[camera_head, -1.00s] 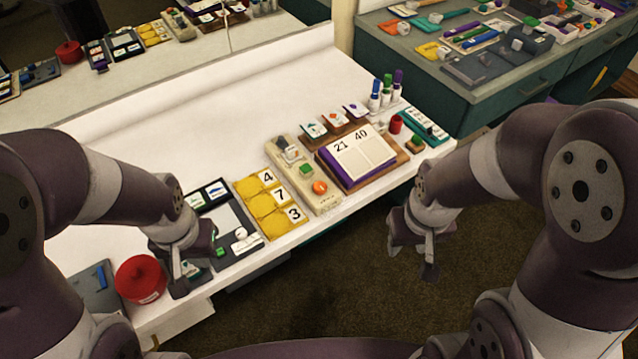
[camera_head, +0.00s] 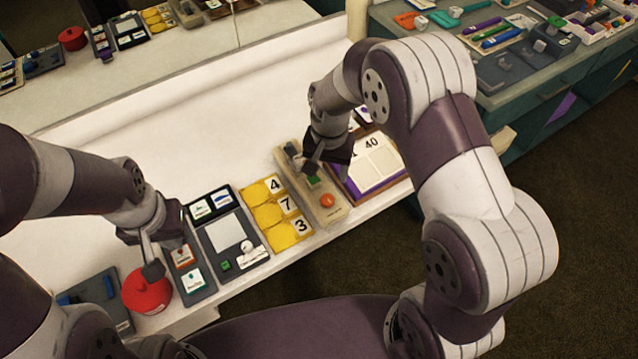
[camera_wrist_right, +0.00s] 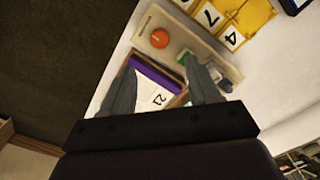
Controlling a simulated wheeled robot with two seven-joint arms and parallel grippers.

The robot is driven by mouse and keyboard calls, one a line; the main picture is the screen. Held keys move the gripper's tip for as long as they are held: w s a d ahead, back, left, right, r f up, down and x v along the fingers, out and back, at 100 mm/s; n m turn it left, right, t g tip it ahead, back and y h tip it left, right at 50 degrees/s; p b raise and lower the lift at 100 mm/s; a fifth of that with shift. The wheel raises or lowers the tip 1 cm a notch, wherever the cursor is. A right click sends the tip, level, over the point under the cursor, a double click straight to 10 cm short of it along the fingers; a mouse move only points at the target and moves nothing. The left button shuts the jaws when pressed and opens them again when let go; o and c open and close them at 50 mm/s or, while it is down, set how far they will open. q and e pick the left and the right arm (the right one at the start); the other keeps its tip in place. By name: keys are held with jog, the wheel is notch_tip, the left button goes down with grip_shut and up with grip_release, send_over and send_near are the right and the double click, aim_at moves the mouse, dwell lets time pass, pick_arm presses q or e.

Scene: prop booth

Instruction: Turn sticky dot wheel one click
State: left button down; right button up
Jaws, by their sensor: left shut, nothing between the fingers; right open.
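No part is clearly marked as the sticky dot wheel. A beige board (camera_head: 333,214) carries a round orange knob (camera_head: 327,200) at its near end and a green block (camera_head: 313,182) further up. My right gripper (camera_head: 312,163) is over the board's upper part. In the right wrist view its fingers (camera_wrist_right: 160,68) are apart, with the green block (camera_wrist_right: 182,57) by the tip of the right-hand finger; contact cannot be told. The orange knob (camera_wrist_right: 160,39) lies beyond the fingertips. A red drum (camera_head: 147,291) stands at the left. My left gripper (camera_head: 152,270) is shut and empty, just above or beside it.
Yellow pads with number cards (camera_head: 283,226) lie left of the board. A purple-edged number calendar (camera_head: 378,167) is close on its right. Dark trays (camera_head: 240,262) stand further left. The white counter (camera_head: 215,140) is clear behind. A mirror (camera_head: 190,50) backs it.

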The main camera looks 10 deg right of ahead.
aim_at(327, 198)
jog(key=f+p, duration=0.1)
jog(key=f, duration=0.9)
jog(key=shift+w, duration=0.2)
jog(key=shift+s+f, duration=0.25)
jog(key=shift+f, duration=0.25)
jog(key=shift+w, duration=0.1)
jog(key=c, duration=1)
